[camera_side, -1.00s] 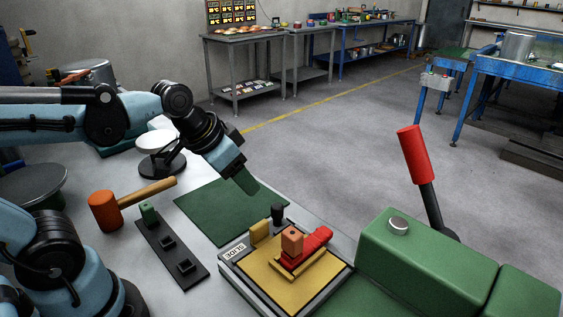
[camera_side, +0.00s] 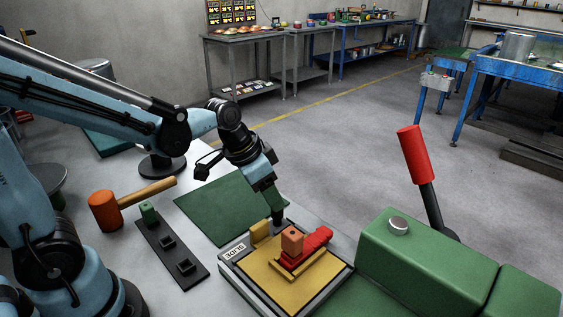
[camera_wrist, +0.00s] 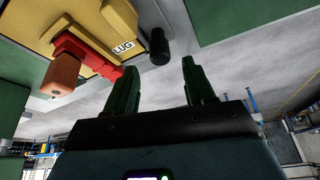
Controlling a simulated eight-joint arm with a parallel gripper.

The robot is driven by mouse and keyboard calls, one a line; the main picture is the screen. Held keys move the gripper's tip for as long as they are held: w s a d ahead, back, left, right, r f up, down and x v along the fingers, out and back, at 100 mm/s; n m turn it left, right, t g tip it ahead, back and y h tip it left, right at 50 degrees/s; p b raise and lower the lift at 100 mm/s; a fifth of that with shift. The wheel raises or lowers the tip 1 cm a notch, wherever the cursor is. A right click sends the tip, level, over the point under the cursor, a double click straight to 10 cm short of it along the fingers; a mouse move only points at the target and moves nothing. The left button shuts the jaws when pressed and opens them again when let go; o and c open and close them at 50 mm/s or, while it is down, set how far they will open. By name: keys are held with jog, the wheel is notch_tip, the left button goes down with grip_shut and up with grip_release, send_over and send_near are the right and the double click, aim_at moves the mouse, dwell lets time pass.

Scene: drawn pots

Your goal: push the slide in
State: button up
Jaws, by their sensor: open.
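The slide fixture is a pale-framed yellow plate (camera_side: 282,284) with a SLIDE label (camera_side: 235,251) at its left edge. On it are a red piece (camera_side: 318,240), an orange block (camera_side: 292,240) and a yellow upright block (camera_side: 260,232); the wrist view shows the red piece (camera_wrist: 80,52) and a LUG label (camera_wrist: 123,47). A black knob (camera_side: 279,220) stands at the fixture's far edge. My gripper (camera_side: 274,206) is over the knob, pointing down. In the wrist view my gripper (camera_wrist: 160,66) is open and empty, and the knob (camera_wrist: 158,46) lies just beyond the fingertips, between their lines.
A green machine body (camera_side: 430,260) with a red-handled lever (camera_side: 415,155) stands at the right. A mallet (camera_side: 105,210) and a black strip (camera_side: 170,247) with small blocks lie to the left. A green mat (camera_side: 225,208) lies flat behind the fixture.

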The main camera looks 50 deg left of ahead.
jog(key=shift+x, duration=2.55)
jog(key=shift+c, duration=0.3)
grip_shut()
